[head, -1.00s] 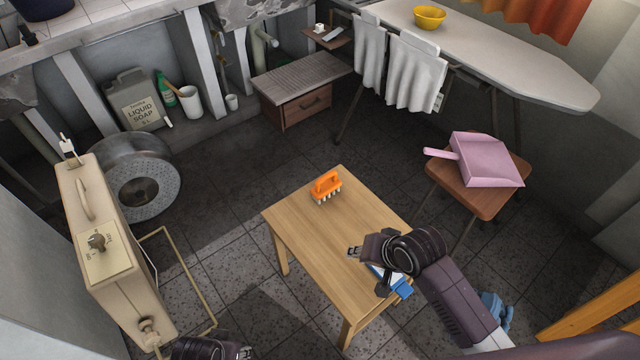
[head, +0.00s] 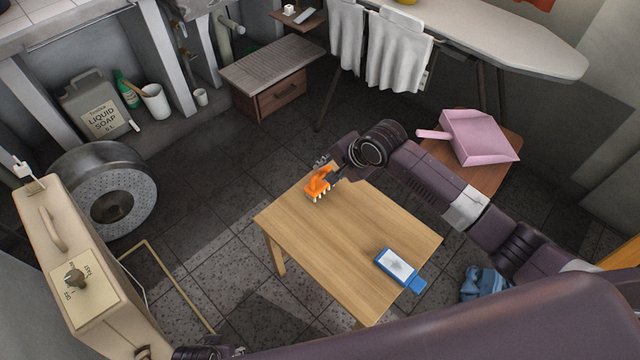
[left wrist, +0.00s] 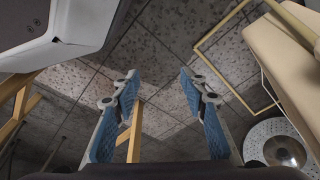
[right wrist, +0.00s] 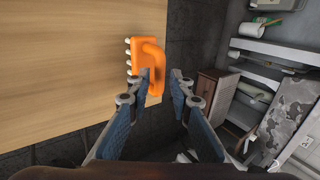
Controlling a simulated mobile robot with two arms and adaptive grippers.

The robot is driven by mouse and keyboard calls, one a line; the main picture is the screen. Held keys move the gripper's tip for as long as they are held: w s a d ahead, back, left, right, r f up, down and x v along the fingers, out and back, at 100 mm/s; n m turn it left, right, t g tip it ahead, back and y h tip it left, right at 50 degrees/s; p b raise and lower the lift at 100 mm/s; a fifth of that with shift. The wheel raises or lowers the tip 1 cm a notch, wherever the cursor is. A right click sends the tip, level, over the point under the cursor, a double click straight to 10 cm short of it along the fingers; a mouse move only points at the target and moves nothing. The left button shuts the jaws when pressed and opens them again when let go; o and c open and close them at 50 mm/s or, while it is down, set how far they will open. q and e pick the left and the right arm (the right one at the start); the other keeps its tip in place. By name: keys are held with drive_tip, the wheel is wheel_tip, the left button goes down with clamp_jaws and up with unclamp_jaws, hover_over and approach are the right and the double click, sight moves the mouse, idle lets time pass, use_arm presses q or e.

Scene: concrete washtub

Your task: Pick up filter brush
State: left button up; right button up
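The orange filter brush (head: 317,185), with pale bristle tufts, is at the far corner of the small wooden table. My right gripper (head: 330,174) is at the brush, coming from the right. In the right wrist view the brush (right wrist: 149,52) is just ahead of the open right gripper (right wrist: 161,78). Its handle end lies between the fingertips; the left fingertip overlaps the brush and the right one is apart from it. My left gripper (left wrist: 158,77) is open and empty above the floor. Only a little of it shows at the head view's bottom edge.
The wooden table (head: 340,240) also bears a blue-and-white bottle (head: 398,268). A pink dustpan (head: 478,138) lies on a brown stool to the right. A beige heater-like box (head: 75,270) stands at left, near a metal drum (head: 105,190). The table's middle is clear.

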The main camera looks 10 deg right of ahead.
sight(320, 174)
drive_tip(key=b+x, duration=0.1)
drive_tip(key=x, duration=0.3)
drive_tip(key=shift+s+a, duration=0.1)
drive_tip(key=shift+s, duration=0.1)
drive_tip(key=shift+w+a+f, duration=0.1)
drive_tip(key=shift+w+f, duration=0.05)
drive_tip(key=shift+f, duration=0.1)
use_arm(q)
drive_tip(key=r, duration=0.1)
drive_tip(key=w+r, duration=0.1)
drive_tip(key=r, duration=0.1)
drive_tip(key=w+r, duration=0.1)
drive_tip(key=r, duration=0.1)
drive_tip(key=shift+w+d+r, duration=0.1)
drive_tip(key=shift+w+d, duration=0.05)
use_arm(e)
drive_tip(key=shift+c, duration=0.5)
clamp_jaws()
